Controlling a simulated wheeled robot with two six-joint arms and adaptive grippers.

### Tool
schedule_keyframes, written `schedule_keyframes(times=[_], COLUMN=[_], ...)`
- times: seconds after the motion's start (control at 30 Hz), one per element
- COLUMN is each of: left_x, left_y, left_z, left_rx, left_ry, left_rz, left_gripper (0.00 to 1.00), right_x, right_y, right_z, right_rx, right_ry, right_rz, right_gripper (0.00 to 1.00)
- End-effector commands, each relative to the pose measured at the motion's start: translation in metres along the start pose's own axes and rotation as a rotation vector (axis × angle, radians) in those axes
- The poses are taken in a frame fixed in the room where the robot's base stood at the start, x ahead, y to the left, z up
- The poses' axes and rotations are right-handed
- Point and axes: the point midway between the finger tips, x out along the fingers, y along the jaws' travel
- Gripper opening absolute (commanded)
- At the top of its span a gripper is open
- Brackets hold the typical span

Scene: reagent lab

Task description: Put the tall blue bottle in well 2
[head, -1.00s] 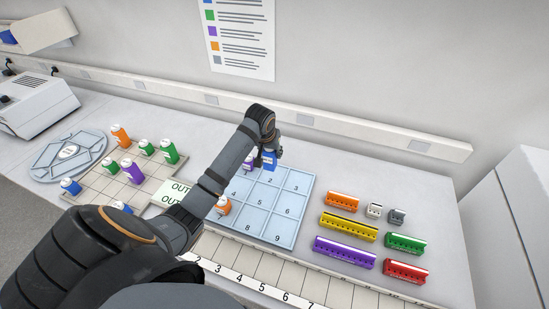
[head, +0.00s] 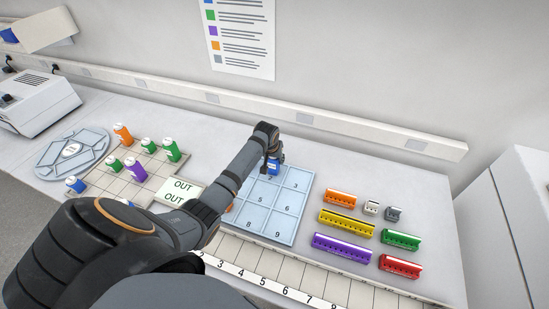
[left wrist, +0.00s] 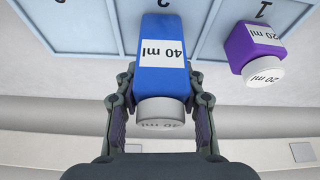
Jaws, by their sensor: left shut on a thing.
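The tall blue bottle (head: 273,168), labelled 40 ml with a white cap, is upright in my left gripper (head: 271,161). In the left wrist view, the gripper's two fingers (left wrist: 160,103) are shut on both sides of the blue bottle (left wrist: 163,52), just below its cap. The bottle's base is over well 2 of the pale blue numbered tray (head: 286,206), behind the printed 2. I cannot tell whether the base touches the well floor. My right gripper is not in view.
A purple 20 ml bottle (left wrist: 254,46) stands in well 1, beside the blue bottle; my arm hides it in the head view. Several bottles stand on a gridded mat (head: 108,187) at left. Coloured racks (head: 347,222) lie right of the tray. Well 3 is empty.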

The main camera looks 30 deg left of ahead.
Motion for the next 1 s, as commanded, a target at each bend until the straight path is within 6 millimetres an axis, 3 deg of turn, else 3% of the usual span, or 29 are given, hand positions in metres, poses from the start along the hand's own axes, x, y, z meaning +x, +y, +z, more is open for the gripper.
schedule_keyframes(times=[0.03,0.2,0.57,0.67,1.0], left_x=[0.002,0.001,-0.005,-0.020,-0.099], left_y=[0.000,0.000,0.000,0.000,0.000], left_z=[0.001,0.001,-0.001,-0.002,-0.001], left_rx=[0.000,0.000,0.000,0.001,0.001], left_ry=[0.000,0.000,0.001,0.004,0.003], left_rz=[0.000,0.000,0.000,0.001,-0.001], left_gripper=[0.40,0.62,0.62,0.62,0.62], right_x=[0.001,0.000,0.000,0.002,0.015], right_y=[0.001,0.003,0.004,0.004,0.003], right_z=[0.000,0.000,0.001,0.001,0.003], right_rx=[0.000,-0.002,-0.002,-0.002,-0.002], right_ry=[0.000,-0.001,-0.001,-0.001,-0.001], right_rz=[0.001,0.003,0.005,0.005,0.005], right_gripper=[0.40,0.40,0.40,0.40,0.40])
